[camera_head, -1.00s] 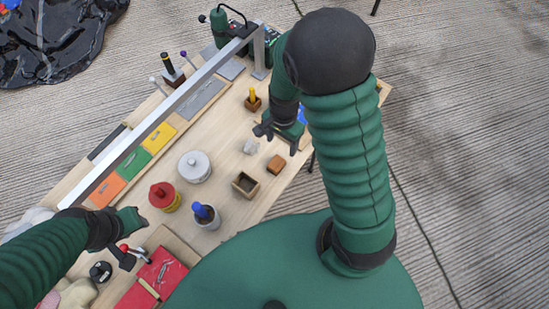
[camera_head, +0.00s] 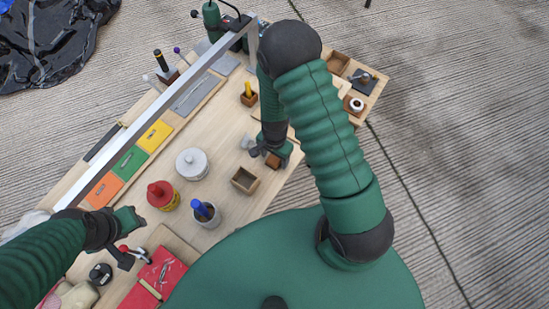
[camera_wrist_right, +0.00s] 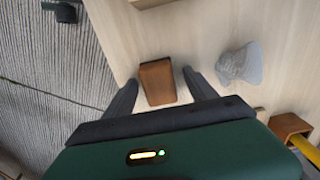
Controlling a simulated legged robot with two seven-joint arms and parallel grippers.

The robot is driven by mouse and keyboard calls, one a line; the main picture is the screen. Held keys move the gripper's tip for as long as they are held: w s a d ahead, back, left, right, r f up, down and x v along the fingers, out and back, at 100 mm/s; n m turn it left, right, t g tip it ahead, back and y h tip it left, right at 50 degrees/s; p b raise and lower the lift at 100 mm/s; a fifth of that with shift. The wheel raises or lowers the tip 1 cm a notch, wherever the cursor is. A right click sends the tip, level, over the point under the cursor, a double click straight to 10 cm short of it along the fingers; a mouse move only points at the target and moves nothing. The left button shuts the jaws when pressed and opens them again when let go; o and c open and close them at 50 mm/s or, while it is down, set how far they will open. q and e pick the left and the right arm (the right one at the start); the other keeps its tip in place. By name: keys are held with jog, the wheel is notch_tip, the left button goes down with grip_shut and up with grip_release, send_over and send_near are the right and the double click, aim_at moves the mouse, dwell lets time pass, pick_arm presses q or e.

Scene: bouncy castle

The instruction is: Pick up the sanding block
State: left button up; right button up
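The sanding block, a small brown block (camera_wrist_right: 157,82), lies on the light wood table. In the right wrist view it sits between the two dark fingers of my right gripper (camera_wrist_right: 161,84). The fingers are apart, with a small gap showing at each side of the block. In the head view the right gripper (camera_head: 263,154) reaches down over the block (camera_head: 272,161), which is partly hidden. My left gripper (camera_head: 140,221) hovers at the table's left part, near the red-lidded jar; its fingers are too unclear to judge.
A grey lump (camera_wrist_right: 240,64) lies right of the block in the wrist view. An open wooden box (camera_head: 245,180) stands close by. A white lidded jar (camera_head: 192,163), red-lidded jar (camera_head: 162,195) and cup with a blue handle (camera_head: 205,213) stand left. A metal rail (camera_head: 150,105) runs along the table.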

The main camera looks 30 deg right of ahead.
jog(key=shift+d, duration=0.15)
jog(key=c, duration=0.9)
grip_shut()
jog(key=shift+w+r, duration=0.1)
jog(key=shift+r, duration=0.45)
notch_tip(320, 180, up, 2)
jog(key=shift+r, duration=0.15)
jog(key=s+d+p, duration=0.2)
jog(key=s+p, duration=0.1)
jog(key=s, duration=0.5)
jog(key=s+d+r+p, duration=0.1)
jog(key=s+d+p, duration=0.1)
jog(key=s, duration=0.5)
jog(key=shift+s+d+r+p, duration=0.15)
jog(key=shift+s+r+p, duration=0.2)
jog(key=shift+p, duration=0.25)
